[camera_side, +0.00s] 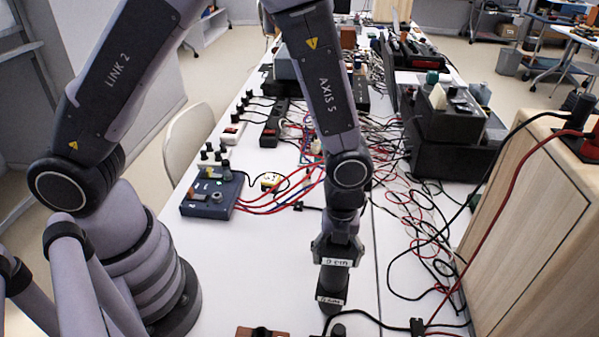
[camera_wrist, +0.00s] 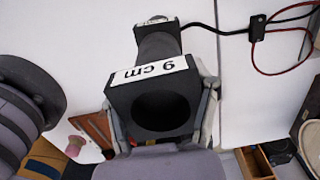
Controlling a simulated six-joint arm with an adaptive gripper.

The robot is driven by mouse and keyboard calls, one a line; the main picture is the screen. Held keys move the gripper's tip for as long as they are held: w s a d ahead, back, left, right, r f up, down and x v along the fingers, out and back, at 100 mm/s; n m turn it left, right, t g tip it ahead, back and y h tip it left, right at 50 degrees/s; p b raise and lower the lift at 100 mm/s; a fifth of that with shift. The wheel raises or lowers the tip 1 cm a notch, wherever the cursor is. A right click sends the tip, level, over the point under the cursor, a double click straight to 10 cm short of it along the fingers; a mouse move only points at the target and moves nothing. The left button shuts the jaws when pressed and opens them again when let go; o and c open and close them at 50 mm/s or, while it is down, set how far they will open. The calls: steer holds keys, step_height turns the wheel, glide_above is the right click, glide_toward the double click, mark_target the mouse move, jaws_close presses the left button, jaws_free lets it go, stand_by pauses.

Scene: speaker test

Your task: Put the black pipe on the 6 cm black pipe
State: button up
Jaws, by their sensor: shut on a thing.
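My gripper (camera_side: 337,246) points down over the white table and is shut on a black pipe labelled 9 cm (camera_side: 336,268). In the wrist view the square end of this pipe (camera_wrist: 122,98), with its round opening, faces the camera between the fingers. Directly below it in the side view is the 6 cm black pipe (camera_side: 331,299), with a white label, low near the table. In the wrist view a dark flange with a white label (camera_wrist: 140,30) shows past the held pipe. The two pipes look in line, but I cannot tell whether they touch.
A black cable with a small box (camera_side: 417,326) runs right from near the lower pipe. A blue-grey device with knobs (camera_side: 210,194) stands left. Tangled wires and black equipment (camera_side: 445,150) fill the right side. A wooden cabinet (camera_side: 530,235) bounds the right. White table lies bare left of the gripper.

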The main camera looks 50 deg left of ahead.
steer(key=shift+f, duration=0.15)
steer(key=o, duration=1.2)
